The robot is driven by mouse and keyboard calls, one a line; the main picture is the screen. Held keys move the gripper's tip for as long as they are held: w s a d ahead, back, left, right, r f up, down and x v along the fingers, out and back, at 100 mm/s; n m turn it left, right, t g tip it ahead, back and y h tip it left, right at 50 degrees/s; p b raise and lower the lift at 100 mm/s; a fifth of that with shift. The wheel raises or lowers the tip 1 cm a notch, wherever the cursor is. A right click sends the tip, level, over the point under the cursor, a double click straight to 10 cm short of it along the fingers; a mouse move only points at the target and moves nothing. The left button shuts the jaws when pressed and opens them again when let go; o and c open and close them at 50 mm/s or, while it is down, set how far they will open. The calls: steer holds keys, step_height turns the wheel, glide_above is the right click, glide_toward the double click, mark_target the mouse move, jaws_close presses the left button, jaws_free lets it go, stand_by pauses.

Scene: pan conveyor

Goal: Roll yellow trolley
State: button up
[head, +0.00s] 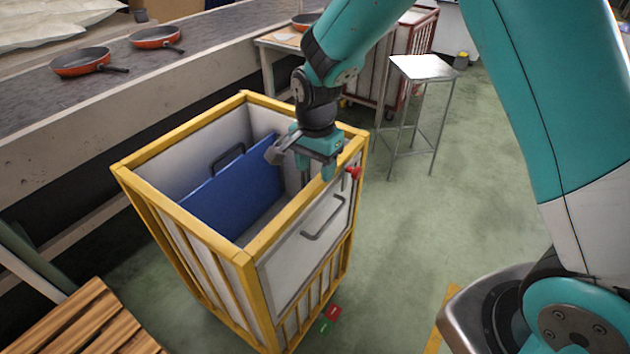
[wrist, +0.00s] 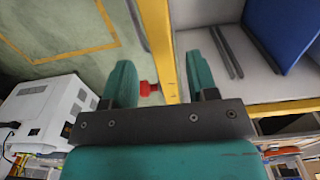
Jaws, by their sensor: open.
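The yellow trolley (head: 250,250) stands on the floor at the centre left of the head view, a yellow-framed cart with pale panels and an open top. A grey handle (head: 325,220) and a red knob (head: 353,172) are on its right-hand side. A blue panel (head: 235,190) with a dark handle leans inside. My gripper (head: 302,165) is open and empty at the trolley's right-hand rim. In the wrist view the yellow rim (wrist: 158,40) runs between the open teal fingers (wrist: 161,80). I cannot tell whether they touch it.
A conveyor (head: 100,100) with orange pans (head: 155,38) runs behind the trolley at the left. A metal stool (head: 422,68) and another cart (head: 400,60) stand farther back. A slatted wooden surface (head: 85,325) is at the lower left. The green floor at right is mostly clear.

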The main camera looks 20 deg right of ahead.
mark_target(316, 183)
step_height(316, 183, down, 5)
steer(key=shift+r, duration=0.1)
stand_by(0.3)
jaws_close()
